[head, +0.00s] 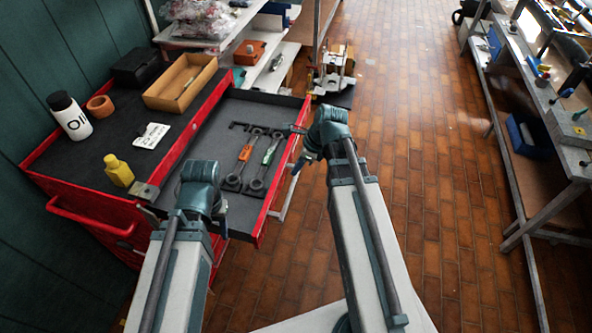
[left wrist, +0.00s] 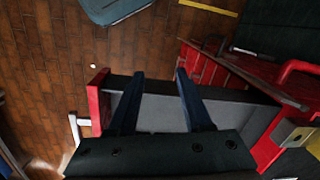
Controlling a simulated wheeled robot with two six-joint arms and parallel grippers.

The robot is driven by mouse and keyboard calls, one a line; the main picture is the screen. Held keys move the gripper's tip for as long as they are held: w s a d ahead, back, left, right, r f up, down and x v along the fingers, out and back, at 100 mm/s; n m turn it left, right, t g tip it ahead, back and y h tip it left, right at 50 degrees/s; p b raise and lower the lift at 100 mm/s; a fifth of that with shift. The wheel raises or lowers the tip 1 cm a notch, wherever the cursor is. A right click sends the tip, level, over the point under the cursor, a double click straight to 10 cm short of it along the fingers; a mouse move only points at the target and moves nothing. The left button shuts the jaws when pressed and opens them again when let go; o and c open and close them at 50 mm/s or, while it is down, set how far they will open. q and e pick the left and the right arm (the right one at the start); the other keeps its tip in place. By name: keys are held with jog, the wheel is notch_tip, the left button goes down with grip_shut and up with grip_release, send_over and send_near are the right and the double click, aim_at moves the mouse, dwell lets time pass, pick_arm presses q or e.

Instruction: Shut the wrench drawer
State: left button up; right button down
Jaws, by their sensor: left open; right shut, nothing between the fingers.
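The wrench drawer (head: 212,135) is pulled out of the red tool cabinet (head: 92,215), with its red front panel standing to the right. In it lie wrenches, one with an orange part (head: 245,153) and one with a green part (head: 270,152). A pale bar handle (head: 290,190) runs along the outside of the front. My left gripper (head: 221,218) is over the near end of the drawer; in the left wrist view its fingers (left wrist: 158,73) are apart with nothing between them, above the grey drawer floor. My right gripper (head: 299,130) is shut and empty near the drawer front; its fingertips are small and partly hidden.
On the cabinet top are a white bottle (head: 70,115), a yellow bottle (head: 118,170), an orange ring (head: 100,106), and a wooden tray (head: 180,82). A shelf rack (head: 270,65) stands beyond. A workbench (head: 560,130) is at right. The tiled floor between is clear.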

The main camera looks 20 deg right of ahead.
pick_arm(q)
notch_tip(320, 180, down, 8)
jog(key=b, duration=0.7)
pick_arm(e)
jog(key=x, duration=0.8)
jog(key=shift+f, duration=0.25)
pick_arm(q)
jog(key=shift+r, duration=0.1)
pick_arm(e)
jog(key=shift+w, duration=0.15)
